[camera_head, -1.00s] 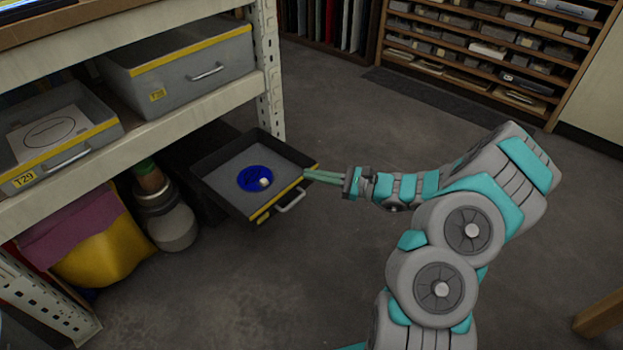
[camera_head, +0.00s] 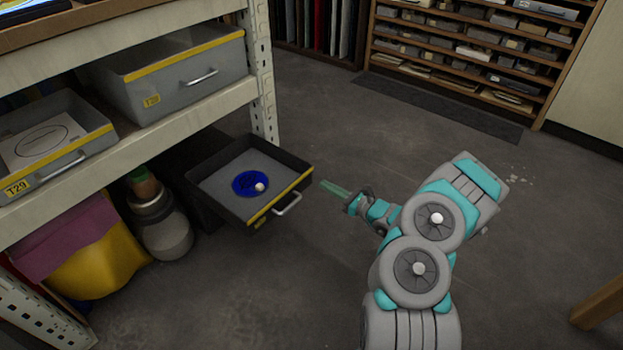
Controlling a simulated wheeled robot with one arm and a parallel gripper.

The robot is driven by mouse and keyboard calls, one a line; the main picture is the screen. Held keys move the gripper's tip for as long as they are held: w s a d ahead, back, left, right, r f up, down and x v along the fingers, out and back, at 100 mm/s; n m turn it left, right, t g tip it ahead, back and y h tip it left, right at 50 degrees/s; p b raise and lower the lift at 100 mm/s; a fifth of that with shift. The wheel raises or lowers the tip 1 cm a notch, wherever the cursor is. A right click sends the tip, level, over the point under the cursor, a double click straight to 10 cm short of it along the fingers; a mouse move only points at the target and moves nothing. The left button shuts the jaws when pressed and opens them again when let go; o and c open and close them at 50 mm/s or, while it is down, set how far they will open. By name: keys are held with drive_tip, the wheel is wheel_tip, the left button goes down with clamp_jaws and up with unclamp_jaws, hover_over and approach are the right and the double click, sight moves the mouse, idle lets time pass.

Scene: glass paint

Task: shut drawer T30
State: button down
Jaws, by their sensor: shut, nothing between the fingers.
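A dark grey drawer (camera_head: 222,213) with a yellow front strip and a pale bar handle (camera_head: 288,204) stands pulled out at the bottom of the shelf unit. A yellow label on its front is too small to read. Inside it lie a blue disc (camera_head: 244,184) and a small whitish knob or ball (camera_head: 260,187). My gripper (camera_head: 322,182) is shut and empty. It is just right of the drawer's front right corner, apart from it, with its fingers pointing towards it.
Above are the shelf's drawer T29 (camera_head: 60,172) and another grey drawer (camera_head: 190,90). A metal canister (camera_head: 163,230) and a yellow-purple bundle (camera_head: 95,265) stand left of the open drawer. A shelf upright (camera_head: 262,90) stands behind it. The floor in front is clear.

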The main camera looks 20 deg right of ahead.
sight(304, 174)
drive_tip(key=x, duration=0.6)
drive_tip(key=shift+w+a, duration=0.2)
drive_tip(key=shift+a, duration=0.05)
drive_tip(key=shift+w, duration=0.1)
